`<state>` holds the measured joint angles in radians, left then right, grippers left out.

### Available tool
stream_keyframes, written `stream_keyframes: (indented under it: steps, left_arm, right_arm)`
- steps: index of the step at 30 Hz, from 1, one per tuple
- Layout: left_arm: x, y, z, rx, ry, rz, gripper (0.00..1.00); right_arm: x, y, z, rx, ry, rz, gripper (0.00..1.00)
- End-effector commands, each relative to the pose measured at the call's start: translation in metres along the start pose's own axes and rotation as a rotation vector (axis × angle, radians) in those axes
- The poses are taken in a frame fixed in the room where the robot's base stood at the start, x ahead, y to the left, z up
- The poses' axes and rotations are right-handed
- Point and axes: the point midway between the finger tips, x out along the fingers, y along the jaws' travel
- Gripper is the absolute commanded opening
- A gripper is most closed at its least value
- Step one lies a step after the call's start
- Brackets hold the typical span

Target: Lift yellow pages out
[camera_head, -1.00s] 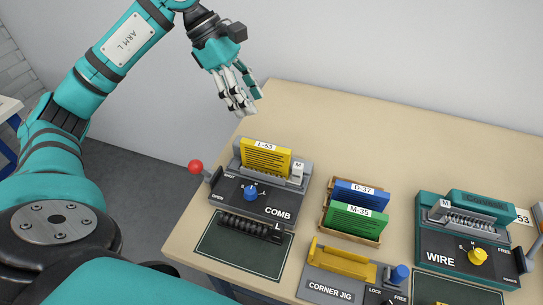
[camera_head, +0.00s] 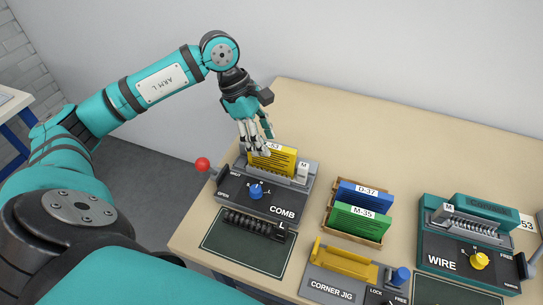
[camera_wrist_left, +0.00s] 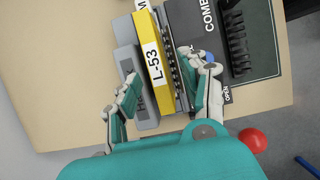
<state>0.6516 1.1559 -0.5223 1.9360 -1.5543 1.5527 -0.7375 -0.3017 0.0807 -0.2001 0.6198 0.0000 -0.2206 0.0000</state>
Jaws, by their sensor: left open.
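The yellow pages (camera_head: 273,161), labelled L-53, stand upright in the grey comb machine (camera_head: 300,194) at the left of the table. They also show in the left wrist view as a yellow block (camera_wrist_left: 152,60) with a white L-53 label. My left gripper (camera_head: 256,147) is open above the left end of the yellow pages. In the left wrist view its fingers (camera_wrist_left: 158,95) are spread on either side of the pages, with visible gaps. The fingers partly cover the pages' label in the head view. My right gripper is not in view.
A red-knobbed lever (camera_head: 203,164) sticks out left of the comb machine. A wooden rack with blue D-37 (camera_head: 363,196) and green M-35 pages (camera_head: 358,221) stands to the right. The back of the table is clear.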

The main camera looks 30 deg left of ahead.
Motion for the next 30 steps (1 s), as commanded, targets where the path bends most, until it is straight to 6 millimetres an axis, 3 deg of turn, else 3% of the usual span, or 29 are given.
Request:
stream_keyframes:
  steps: [5, 10, 30]
  left_arm:
    - [0.024, 0.002, 0.004, -0.001, -0.003, -0.006, 0.44]
    - [0.044, 0.002, 0.003, 0.000, -0.001, -0.002, 0.44]
    - [0.050, 0.003, 0.001, 0.000, 0.000, 0.000, 0.44]
  right_arm:
    - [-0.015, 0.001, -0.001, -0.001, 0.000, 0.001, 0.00]
    - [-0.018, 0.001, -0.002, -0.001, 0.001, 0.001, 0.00]
    - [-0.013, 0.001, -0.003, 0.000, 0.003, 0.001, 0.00]
